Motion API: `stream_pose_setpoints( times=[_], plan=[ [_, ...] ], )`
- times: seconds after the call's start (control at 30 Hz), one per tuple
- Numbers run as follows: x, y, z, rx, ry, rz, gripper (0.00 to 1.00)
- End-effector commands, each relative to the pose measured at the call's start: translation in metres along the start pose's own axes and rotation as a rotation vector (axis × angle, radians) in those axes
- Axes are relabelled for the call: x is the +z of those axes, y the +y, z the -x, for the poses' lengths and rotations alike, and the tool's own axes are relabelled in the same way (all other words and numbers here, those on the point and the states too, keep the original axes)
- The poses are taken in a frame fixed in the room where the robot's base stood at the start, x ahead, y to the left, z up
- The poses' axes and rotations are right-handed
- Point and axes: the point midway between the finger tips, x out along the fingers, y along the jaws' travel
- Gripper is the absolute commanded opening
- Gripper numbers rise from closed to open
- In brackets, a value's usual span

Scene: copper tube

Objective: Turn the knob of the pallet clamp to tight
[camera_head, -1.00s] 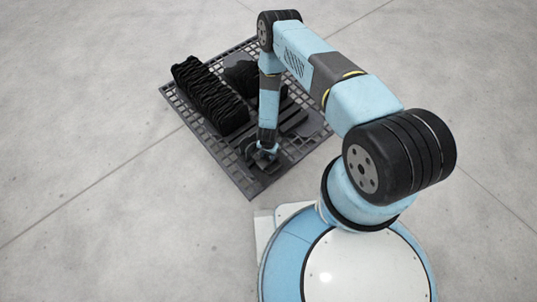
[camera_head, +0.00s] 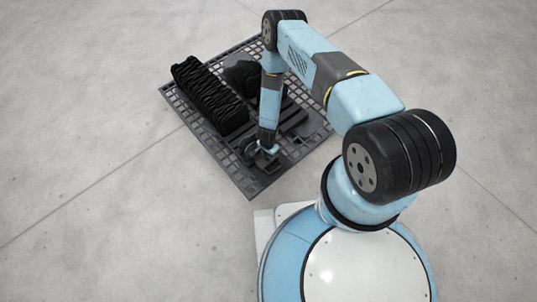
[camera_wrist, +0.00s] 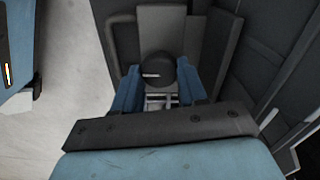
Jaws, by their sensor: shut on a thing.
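The knob (camera_wrist: 160,68) is a round dark piece with a short pale line on its face, seen in the wrist view. My gripper (camera_head: 266,154) is low over the near part of the dark pallet (camera_head: 250,189). In the wrist view, the blue fingers of my gripper (camera_wrist: 158,90) stand on both sides of the knob and are shut on it. The pale line points roughly left in that view. Dark grey clamp parts (camera_wrist: 162,28) surround the knob. In the head view my gripper hides the knob.
A black ribbed bundle (camera_head: 209,95) lies along the left side of the pallet, left of my arm. Another black lumpy object (camera_head: 240,76) is behind my forearm. Pale concrete floor (camera_head: 90,120) around the pallet is clear.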

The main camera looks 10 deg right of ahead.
Motion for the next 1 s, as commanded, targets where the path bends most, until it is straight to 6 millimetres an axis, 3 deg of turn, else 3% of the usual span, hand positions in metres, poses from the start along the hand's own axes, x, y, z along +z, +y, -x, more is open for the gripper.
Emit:
stream_pose_setpoints(
  times=[0.03,0.3,0.73,1.0],
  plan=[
    [0.000,-0.007,0.001,-0.010,0.002,0.001,0.44],
    [0.001,-0.004,0.001,-0.005,0.000,0.001,0.67],
    [0.001,-0.002,0.004,-0.002,-0.001,0.001,0.67],
    [0.000,-0.003,0.038,-0.003,0.000,0.002,0.67]
  ],
)
